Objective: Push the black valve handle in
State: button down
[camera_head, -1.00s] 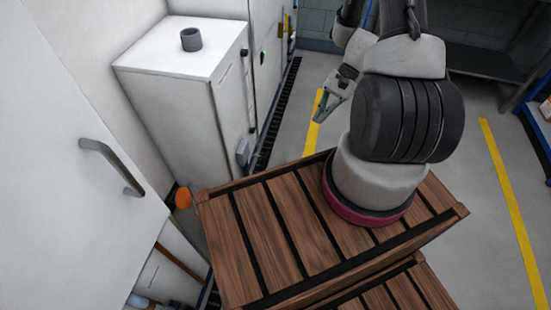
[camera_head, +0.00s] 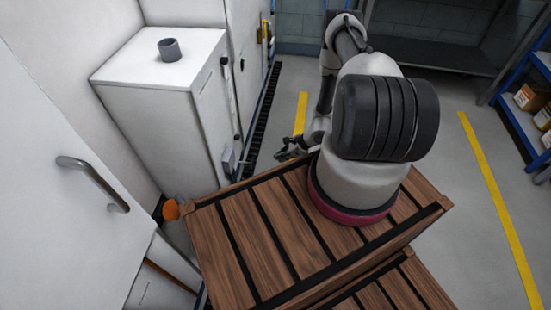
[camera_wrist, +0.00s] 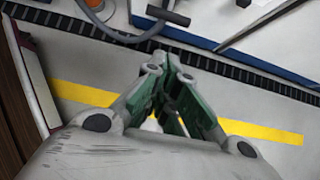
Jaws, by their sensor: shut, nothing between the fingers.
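A dark bar-shaped handle (camera_wrist: 168,14) shows at the top edge of the wrist view, beyond my fingertips. It looks like the black valve handle, though it is partly cut off. My gripper (camera_wrist: 166,68) is shut and empty, with green inner finger faces, and is apart from the handle. In the head view my gripper (camera_head: 290,148) is low beside the slatted wooden top, to the right of the white cabinet (camera_head: 160,110). Small dark fittings (camera_head: 237,137) sit on the cabinet's right side. I cannot tell in the head view which one is the valve handle.
A grey door handle (camera_head: 92,182) is on the white door at left. An orange object (camera_head: 171,210) sits by the wooden top's left corner. A blue shelf (camera_head: 515,110) with boxes stands at right. The floor between yellow lines (camera_head: 490,190) is mostly clear.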

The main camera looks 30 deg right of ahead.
jog(key=w+a+r+x, duration=0.1)
jog(key=x, duration=1)
jog(key=shift+a+r, duration=0.3)
jog(key=w+a, duration=0.4)
jog(key=a, duration=0.1)
jog(key=shift+a, duration=0.1)
